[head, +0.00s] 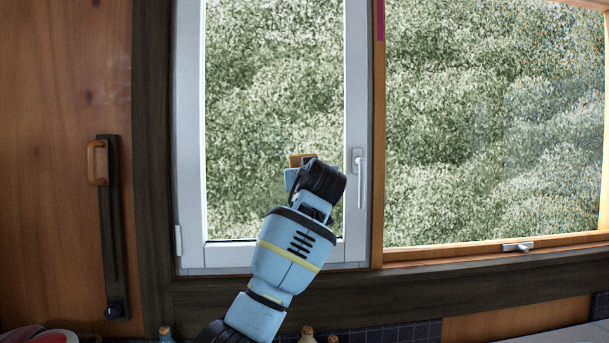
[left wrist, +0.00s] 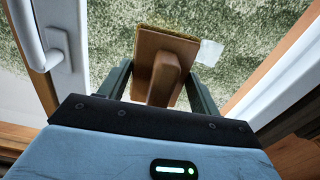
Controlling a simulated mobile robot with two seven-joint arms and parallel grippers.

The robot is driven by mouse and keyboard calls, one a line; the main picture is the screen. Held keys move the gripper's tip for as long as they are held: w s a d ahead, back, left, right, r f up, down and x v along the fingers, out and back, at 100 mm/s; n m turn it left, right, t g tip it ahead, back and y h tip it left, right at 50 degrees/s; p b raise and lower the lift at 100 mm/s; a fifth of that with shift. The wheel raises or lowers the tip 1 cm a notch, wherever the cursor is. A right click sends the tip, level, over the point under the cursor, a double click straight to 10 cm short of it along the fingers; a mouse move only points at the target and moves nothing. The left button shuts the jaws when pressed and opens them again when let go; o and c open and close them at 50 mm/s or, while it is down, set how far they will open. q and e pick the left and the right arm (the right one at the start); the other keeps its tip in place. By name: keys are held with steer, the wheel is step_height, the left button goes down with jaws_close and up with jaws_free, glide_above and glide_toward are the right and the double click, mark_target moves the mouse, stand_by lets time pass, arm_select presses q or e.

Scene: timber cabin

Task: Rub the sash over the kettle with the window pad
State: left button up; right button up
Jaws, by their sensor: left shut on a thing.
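The white-framed sash (head: 188,130) stands at the left of the window, its glass (head: 270,70) showing foliage outside. Its white lever handle (head: 360,178) is on the right stile and also shows in the left wrist view (left wrist: 30,35). My left gripper (head: 303,178) is in front of the lower right part of the glass, shut on the window pad's handle. The brown pad (head: 300,160) mostly hides behind the gripper. The left wrist view shows the pad (left wrist: 148,45) facing the glass; contact cannot be told. No kettle shows. My right gripper is not in view.
A wider wood-framed window (head: 490,120) with a small latch (head: 517,247) is to the right. A dark rail with a wooden handle (head: 97,162) is on the left wall. Bottle tops (head: 166,333) and a red item (head: 55,337) show at the bottom edge.

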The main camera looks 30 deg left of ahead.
arm_select(q)
steer(key=shift+s+d, duration=0.1)
steer(key=shift+v, duration=1.45)
